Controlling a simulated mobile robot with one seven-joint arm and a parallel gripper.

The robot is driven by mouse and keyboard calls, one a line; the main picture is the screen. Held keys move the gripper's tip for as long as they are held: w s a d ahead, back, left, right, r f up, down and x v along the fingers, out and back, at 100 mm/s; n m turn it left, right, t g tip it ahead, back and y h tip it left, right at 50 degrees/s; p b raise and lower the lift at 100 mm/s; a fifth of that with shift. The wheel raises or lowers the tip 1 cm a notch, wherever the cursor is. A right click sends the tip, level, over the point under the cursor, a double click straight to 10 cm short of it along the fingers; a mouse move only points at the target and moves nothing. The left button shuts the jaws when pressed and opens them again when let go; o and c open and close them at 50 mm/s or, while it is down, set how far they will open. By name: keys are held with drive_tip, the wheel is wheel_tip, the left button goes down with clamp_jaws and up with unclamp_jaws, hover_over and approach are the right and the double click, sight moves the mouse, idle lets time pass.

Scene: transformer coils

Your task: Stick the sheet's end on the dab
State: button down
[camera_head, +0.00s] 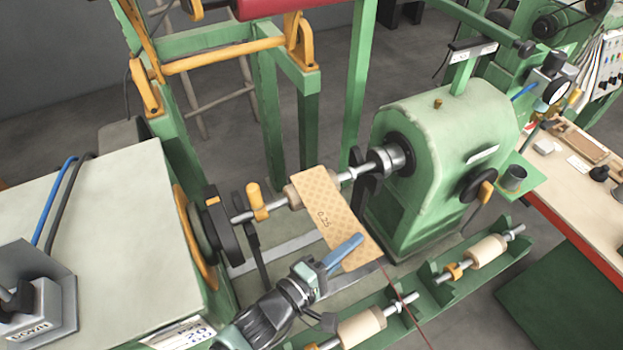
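A tan, diamond-patterned sheet (322,205) marked 0.25 runs from the pale wooden former (292,197) on the winding shaft down toward the lower right, sloping and fairly flat. My gripper (347,250) comes in from the lower left. One blue finger lies across the sheet near its lower end, reaching over from the left edge. The other finger is hidden, so I cannot tell whether the sheet is pinched. A short strip of sheet shows beyond the finger. The sheet's underside is hidden. I cannot make out the dab.
The shaft runs between a dark faceplate (211,232) and the green tailstock (447,130). Below, a green trough (433,289) holds spare formers (487,251). A thin red line (405,305) passes near the sheet's end. A workbench (575,165) stands right.

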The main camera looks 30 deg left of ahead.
drive_tip(key=c, duration=1)
unclamp_jaws()
drive_tip(key=b+v, duration=0.3)
drive_tip(key=v, duration=1)
drive_tip(key=shift+b, duration=0.35)
